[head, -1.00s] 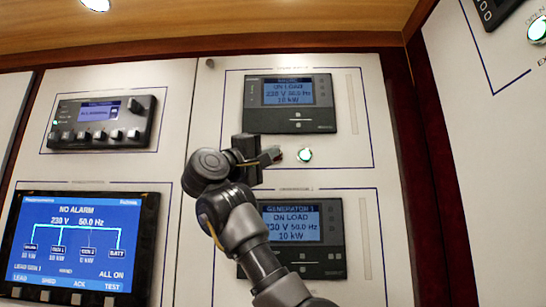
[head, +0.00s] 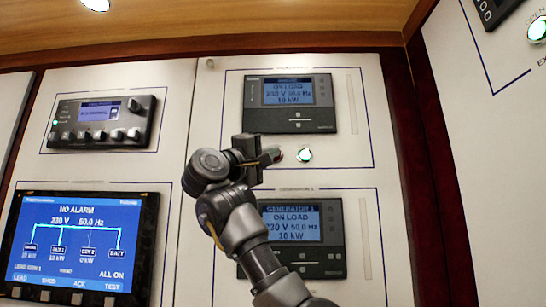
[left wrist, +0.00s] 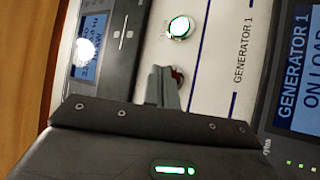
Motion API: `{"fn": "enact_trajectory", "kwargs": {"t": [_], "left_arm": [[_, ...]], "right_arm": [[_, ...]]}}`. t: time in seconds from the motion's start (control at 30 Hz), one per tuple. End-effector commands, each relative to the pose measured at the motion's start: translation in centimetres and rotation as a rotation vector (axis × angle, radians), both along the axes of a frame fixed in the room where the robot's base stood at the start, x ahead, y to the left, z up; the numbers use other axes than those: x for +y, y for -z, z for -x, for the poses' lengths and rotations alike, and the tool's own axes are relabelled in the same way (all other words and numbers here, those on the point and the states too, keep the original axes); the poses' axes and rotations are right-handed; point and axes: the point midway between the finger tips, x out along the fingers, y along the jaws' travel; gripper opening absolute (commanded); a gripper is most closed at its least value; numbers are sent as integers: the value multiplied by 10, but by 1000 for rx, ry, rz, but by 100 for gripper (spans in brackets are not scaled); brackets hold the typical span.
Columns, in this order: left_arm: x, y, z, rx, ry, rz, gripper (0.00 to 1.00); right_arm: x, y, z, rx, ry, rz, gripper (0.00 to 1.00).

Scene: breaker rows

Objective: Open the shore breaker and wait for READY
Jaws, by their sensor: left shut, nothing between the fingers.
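The upper breaker panel (head: 291,104) reads ON LOAD, 230 V, 50.0 Hz, 10 kW; its small title line is too blurred to read. Below it a green-lit round button (head: 305,155) glows; it also shows in the left wrist view (left wrist: 180,27). A red button (left wrist: 179,77) is mostly hidden behind my fingers in the left wrist view. My left gripper (head: 272,156) is shut and empty, its fingertips at the red button, left of the green one. I cannot tell whether they touch it. My right gripper is not in view.
Below is the GENERATOR 1 panel (head: 300,238), ON LOAD, 10 kW. A large blue screen (head: 80,245) at lower left reads NO ALARM. A knobbed control unit (head: 101,122) sits above it. A side wall with a green-lit button (head: 538,27) stands at right.

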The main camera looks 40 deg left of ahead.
Motion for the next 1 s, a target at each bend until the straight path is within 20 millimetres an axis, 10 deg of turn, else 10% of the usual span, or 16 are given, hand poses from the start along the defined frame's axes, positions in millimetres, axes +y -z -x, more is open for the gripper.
{"fn": "enact_trajectory", "kwargs": {"t": [1.0], "left_arm": [[5, 0, -8, 0, 0, 0, 0]], "right_arm": [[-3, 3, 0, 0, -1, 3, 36]]}}
